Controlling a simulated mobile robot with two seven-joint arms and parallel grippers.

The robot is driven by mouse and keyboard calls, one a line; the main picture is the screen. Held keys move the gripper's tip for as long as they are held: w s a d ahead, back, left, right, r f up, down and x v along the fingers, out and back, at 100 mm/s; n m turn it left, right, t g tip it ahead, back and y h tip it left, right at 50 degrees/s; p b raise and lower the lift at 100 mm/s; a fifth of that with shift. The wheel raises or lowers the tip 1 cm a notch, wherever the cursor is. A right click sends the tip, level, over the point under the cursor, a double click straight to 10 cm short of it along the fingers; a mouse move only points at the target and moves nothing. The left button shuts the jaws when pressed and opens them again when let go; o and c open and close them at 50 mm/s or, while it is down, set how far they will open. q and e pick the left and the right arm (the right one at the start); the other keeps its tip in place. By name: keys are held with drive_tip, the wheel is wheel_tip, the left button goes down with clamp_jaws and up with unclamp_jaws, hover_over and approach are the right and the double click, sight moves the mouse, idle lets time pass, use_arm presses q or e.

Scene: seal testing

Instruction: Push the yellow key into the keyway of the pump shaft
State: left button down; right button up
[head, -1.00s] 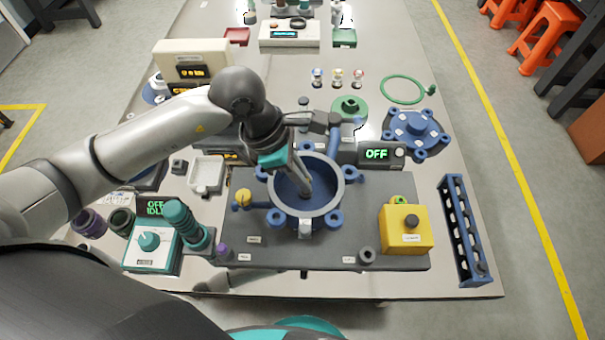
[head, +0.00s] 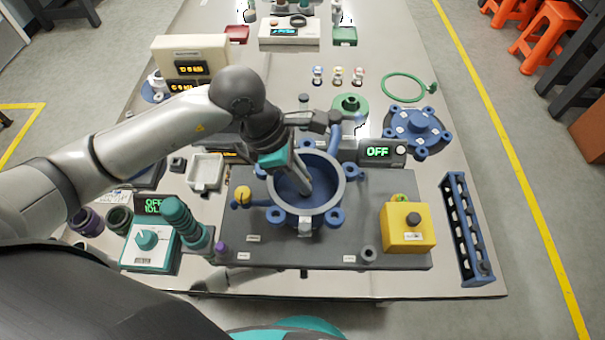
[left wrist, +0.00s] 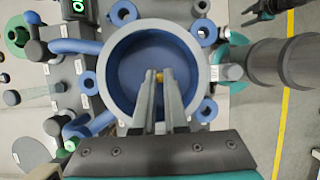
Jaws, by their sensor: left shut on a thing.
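My left gripper (head: 305,192) reaches down into the blue pump housing (head: 335,210) with its pale rim. In the left wrist view my left gripper (left wrist: 160,78) has its fingers close together over the round bowl. A small bit of the yellow key (left wrist: 160,76) shows between the fingertips; in the head view the fingers hide it. The pump shaft and its keyway cannot be made out behind the fingers, nor whether the key touches them. A dark forked shape at the upper right of the wrist view may be my right gripper (left wrist: 264,10); its jaws are unclear.
The housing stands on a dark base plate (head: 300,256). A yellow box (head: 406,240) with a dark button is right of it, a blue rack (head: 467,232) further right. A teal-fronted control box (head: 150,250) stands left. A blue flanged cover (head: 416,128) lies behind right.

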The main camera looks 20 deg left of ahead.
use_arm(q)
drive_tip(key=shift+f, duration=0.25)
idle(0.4)
drive_tip(key=c, duration=1.4)
unclamp_jaws()
drive_tip(key=o, duration=0.5)
drive_tip(key=shift+a, duration=0.1)
drive_tip(key=shift+w+r, duration=0.1)
drive_tip(key=shift+w+r+p, duration=0.1)
drive_tip(key=shift+r+p, duration=0.2)
drive_tip(key=shift+r, duration=0.4)
drive_tip(key=r+p, duration=0.2)
drive_tip(key=r, duration=0.1)
drive_tip(key=shift+s+r, duration=0.2)
